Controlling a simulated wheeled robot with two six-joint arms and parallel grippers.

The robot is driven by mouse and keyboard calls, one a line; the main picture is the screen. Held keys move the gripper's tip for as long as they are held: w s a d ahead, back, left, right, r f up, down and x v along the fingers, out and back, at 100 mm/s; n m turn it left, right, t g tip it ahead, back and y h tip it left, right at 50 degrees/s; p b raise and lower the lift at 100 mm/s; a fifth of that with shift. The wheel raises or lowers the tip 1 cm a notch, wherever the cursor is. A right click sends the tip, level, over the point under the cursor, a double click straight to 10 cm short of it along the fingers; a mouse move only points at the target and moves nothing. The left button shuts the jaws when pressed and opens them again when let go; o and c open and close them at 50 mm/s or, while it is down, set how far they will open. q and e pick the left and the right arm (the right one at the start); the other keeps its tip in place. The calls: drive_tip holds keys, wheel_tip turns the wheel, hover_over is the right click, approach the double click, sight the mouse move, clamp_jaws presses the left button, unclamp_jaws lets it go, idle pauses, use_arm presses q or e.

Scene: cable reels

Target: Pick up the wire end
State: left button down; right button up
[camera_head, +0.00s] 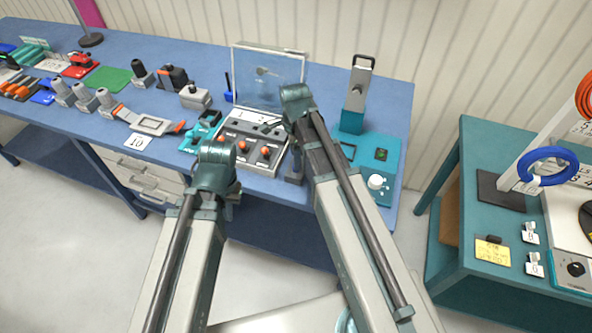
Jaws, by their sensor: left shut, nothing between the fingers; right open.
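No loose wire end can be made out for sure. A blue coil of cable (520,167) hangs on a white stand at the right. An orange coil (582,92) is partly cut off above it at the right edge. My two arms reach up from the bottom of the view over the blue bench. Their bent joints hide what is below them, and I cannot make out the fingers of either gripper. Both arms are well to the left of the coils.
The blue bench (330,85) carries hand tools, a control panel with orange knobs (262,150), a clear upright screen (268,75) and a teal device (378,160). The teal table (480,150) bears the coil stand and a yellow label (492,252). A floor gap separates bench and table.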

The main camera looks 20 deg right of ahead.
wheel_tip(320, 180, down, 4)
drive_tip(key=shift+d+r+b, duration=0.1)
drive_tip(key=shift+r+b, duration=0.15)
drive_tip(key=shift+b, duration=1)
drive_tip(key=shift+r, duration=0.1)
clamp_jaws()
